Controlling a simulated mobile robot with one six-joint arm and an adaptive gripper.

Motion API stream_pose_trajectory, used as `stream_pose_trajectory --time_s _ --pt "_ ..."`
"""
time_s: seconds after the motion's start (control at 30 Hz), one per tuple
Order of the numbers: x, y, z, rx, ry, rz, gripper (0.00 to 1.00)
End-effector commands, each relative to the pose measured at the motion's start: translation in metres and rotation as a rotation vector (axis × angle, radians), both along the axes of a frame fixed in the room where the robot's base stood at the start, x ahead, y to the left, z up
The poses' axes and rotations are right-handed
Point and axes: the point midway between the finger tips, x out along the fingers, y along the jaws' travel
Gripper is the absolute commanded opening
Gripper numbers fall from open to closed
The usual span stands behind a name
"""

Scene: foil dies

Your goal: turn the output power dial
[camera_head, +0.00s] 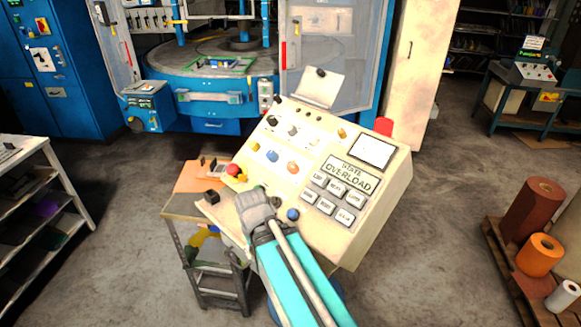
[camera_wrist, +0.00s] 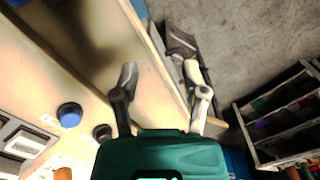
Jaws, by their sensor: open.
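The cream control console (camera_head: 375,205) stands in the middle of the head view, its sloped panel carrying several knobs and buttons. A blue knob (camera_head: 292,214) sits low on the panel; an orange knob (camera_head: 292,167) and another blue knob (camera_head: 272,156) sit higher up. The dial labels are too small to read, so I cannot tell which is the output power dial. In the wrist view, my gripper (camera_wrist: 163,84) is open and empty, its fingers apart over the console's edge. A blue knob (camera_wrist: 69,115) and a black knob (camera_wrist: 102,132) lie left of the fingers, untouched. My arm hides part of the lower panel in the head view.
A display plate on the console reads "STATE OVERLOAD" (camera_head: 348,178), above several grey buttons. A red mushroom button (camera_head: 233,170) is at the panel's left. A small side table (camera_head: 185,205) adjoins the console's left. A pallet with rolls (camera_head: 540,254) stands at right; open floor lies between.

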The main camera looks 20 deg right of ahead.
Motion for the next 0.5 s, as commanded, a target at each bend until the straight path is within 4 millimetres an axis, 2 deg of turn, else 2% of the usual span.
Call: stream_pose_trajectory --time_s 0.03,0.2,0.37,0.5 --pt "0.0 0.0 0.0 0.0 0.0 0.0 0.61" --pt "0.005 -0.002 0.004 0.001 -0.002 -0.018 0.89" --pt "0.022 -0.015 0.018 0.005 -0.01 -0.094 0.89" --pt "0.05 -0.033 0.039 0.013 -0.021 -0.228 0.89"
